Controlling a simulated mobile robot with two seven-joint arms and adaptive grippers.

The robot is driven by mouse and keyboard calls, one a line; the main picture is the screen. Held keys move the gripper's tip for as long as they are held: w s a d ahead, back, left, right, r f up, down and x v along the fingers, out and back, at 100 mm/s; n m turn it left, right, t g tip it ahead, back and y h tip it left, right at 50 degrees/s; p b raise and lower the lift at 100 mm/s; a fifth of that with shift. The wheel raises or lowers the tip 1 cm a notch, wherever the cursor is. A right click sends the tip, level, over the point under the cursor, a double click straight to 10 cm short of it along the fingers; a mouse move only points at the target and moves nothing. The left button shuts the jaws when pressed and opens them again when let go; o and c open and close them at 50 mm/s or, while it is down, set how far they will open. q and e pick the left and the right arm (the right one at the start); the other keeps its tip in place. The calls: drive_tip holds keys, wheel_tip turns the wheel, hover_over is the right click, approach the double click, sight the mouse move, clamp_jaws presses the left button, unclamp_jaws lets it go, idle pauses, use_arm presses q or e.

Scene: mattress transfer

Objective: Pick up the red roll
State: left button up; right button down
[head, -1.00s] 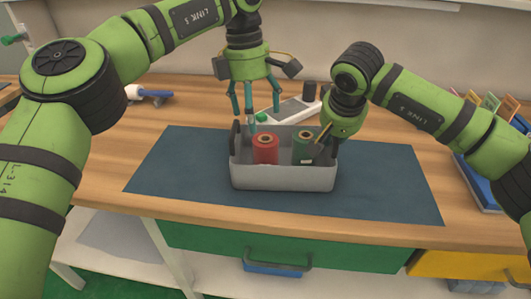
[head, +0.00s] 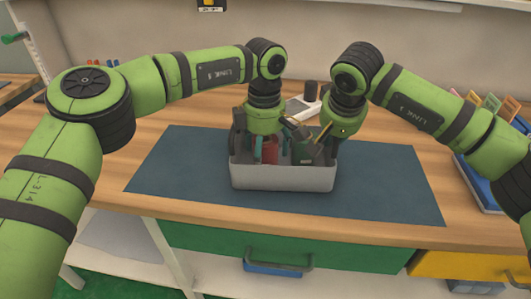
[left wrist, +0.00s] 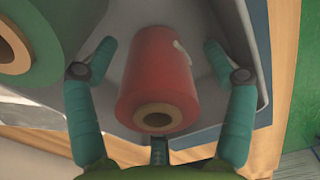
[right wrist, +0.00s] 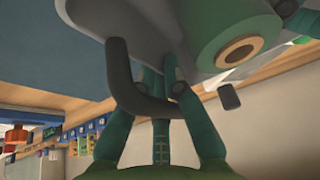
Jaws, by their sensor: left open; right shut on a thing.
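The red roll (head: 269,150) stands in a grey bin (head: 282,178) with dark handles. In the left wrist view the red roll (left wrist: 158,80) lies between the fingers of my left gripper (left wrist: 160,58), with gaps on both sides. My left gripper (head: 270,147) is open and reaches down into the bin from above. My right gripper (head: 327,140) is at the bin's right end. In the right wrist view it is shut on the bin's dark handle (right wrist: 122,75). The left gripper partly hides the red roll in the head view.
A green roll (head: 303,152) stands in the bin just right of the red one, close to my left fingers. The bin rests on a blue-grey mat (head: 385,190) on the wooden table. The mat is clear left and right of the bin.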

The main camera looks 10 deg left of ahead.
use_arm(q)
drive_tip(key=shift+f, duration=0.5)
use_arm(e)
drive_tip(key=shift+r, duration=0.15)
use_arm(q)
drive_tip(key=c, duration=1.5)
drive_tip(key=shift+o, duration=0.2)
wheel_tip(320, 180, up, 10)
drive_tip(key=shift+r, duration=0.1)
drive_tip(key=shift+r, duration=1.55)
